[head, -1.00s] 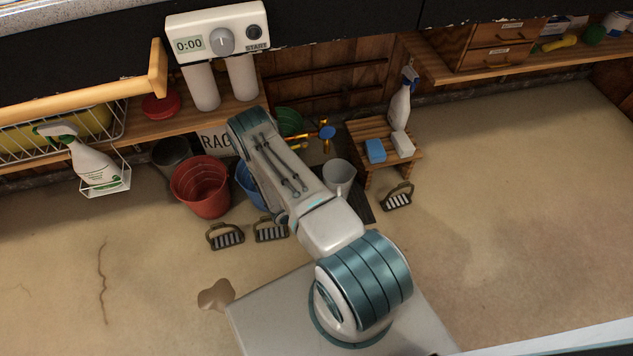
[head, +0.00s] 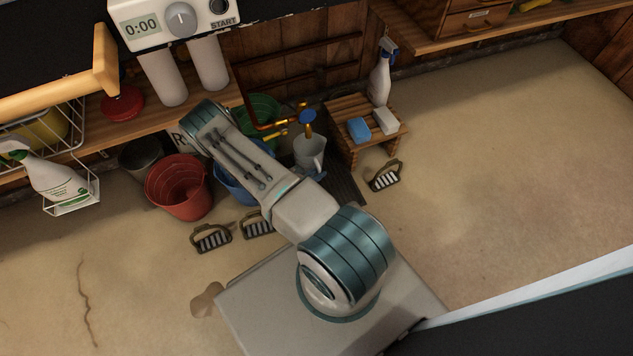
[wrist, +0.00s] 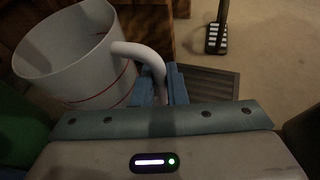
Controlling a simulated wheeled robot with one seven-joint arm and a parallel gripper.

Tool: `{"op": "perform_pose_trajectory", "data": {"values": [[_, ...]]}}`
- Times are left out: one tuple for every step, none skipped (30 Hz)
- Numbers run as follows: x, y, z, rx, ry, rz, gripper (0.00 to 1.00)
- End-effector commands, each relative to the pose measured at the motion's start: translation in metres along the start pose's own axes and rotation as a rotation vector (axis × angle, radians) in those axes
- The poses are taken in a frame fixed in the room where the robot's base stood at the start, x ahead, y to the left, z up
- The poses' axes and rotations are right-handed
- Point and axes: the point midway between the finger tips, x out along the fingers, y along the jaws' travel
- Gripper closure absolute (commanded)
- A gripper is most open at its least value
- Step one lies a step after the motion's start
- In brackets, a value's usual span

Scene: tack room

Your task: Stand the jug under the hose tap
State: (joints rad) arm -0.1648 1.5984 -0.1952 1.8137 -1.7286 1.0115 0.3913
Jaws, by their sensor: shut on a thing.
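The pale grey-white jug (head: 309,155) shows in the head view close in front of and below the hose tap (head: 307,117), which has a blue handle and brass body. Its mouth faces up and it looks roughly upright. In the wrist view the jug (wrist: 75,60) has a red line round it, and my gripper (wrist: 162,82) is shut on its curved handle. The tap is not visible in the wrist view. I cannot tell whether the jug's base touches the dark slatted grate (head: 347,186).
A slatted wooden stool (head: 345,112) with a blue sponge (head: 358,129) and spray bottle (head: 381,75) stands close on the right. Open floor extends right.

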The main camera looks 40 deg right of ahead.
Motion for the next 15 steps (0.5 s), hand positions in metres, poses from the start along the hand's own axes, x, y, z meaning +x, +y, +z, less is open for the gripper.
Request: {"op": "perform_pose_trajectory", "data": {"values": [[0.004,-0.001,-0.01,0.001,-0.001,-0.001,1.0],[0.005,-0.001,-0.012,0.001,-0.001,-0.001,1.0],[0.007,-0.001,-0.014,0.002,-0.001,-0.001,1.0],[0.008,-0.001,-0.016,0.002,-0.001,-0.002,1.0],[0.009,-0.002,-0.019,0.002,-0.001,-0.002,1.0],[0.011,-0.003,-0.024,0.002,-0.001,-0.003,1.0],[0.013,-0.003,-0.028,0.001,-0.001,-0.003,1.0],[0.015,-0.004,-0.033,0.001,-0.001,-0.003,1.0],[0.018,-0.004,-0.039,0.002,-0.001,-0.004,1.0],[0.019,-0.004,-0.042,0.002,-0.001,-0.004,1.0],[0.02,-0.004,-0.044,0.002,-0.002,-0.004,1.0],[0.021,-0.004,-0.046,0.002,-0.002,-0.004,1.0],[0.021,-0.004,-0.045,0.003,-0.002,-0.004,1.0],[0.02,-0.004,-0.045,0.003,-0.002,-0.004,1.0],[0.02,-0.004,-0.044,0.002,-0.002,-0.004,1.0]]}}
